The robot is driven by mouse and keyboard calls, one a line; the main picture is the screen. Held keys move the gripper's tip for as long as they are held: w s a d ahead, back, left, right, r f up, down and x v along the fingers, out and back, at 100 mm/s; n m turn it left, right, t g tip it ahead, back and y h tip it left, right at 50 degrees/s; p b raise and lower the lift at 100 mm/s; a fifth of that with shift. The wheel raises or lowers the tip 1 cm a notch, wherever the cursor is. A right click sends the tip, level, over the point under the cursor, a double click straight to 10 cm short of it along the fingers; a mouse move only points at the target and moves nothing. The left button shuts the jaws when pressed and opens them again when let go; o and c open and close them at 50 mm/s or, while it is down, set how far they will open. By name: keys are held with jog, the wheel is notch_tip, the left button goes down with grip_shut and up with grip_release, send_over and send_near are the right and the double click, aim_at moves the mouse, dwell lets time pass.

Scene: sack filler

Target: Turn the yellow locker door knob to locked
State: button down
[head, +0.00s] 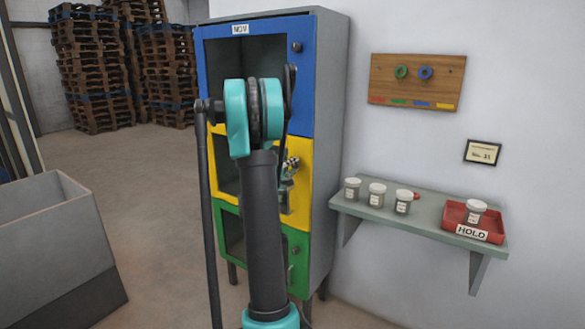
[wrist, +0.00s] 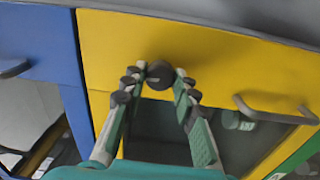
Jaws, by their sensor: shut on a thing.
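The yellow locker door (head: 304,158) is the middle door of the grey cabinet and looks closed. In the wrist view the yellow door (wrist: 110,45) fills the top, with a dark window and a grey bar handle (wrist: 275,112) to the right. The round dark knob (wrist: 160,77) sits on its frame. My gripper (wrist: 160,72) is shut on the knob, one finger on each side. In the head view my gripper (head: 290,166) is at the yellow door, partly hidden by my arm, and the knob cannot be made out. I cannot tell the knob's turn position.
A blue door (head: 314,90) is above and a green door (head: 296,245) below. A pale jar (wrist: 235,120) shows behind the yellow door's window. A wall shelf (head: 345,202) with jars and a red tray (head: 455,213) stands right. A grey bin (head: 50,240) stands left.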

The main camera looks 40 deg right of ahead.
jog(key=shift+m, duration=0.7)
jog(key=c, duration=1.2)
grip_release()
jog(key=v, duration=1.2)
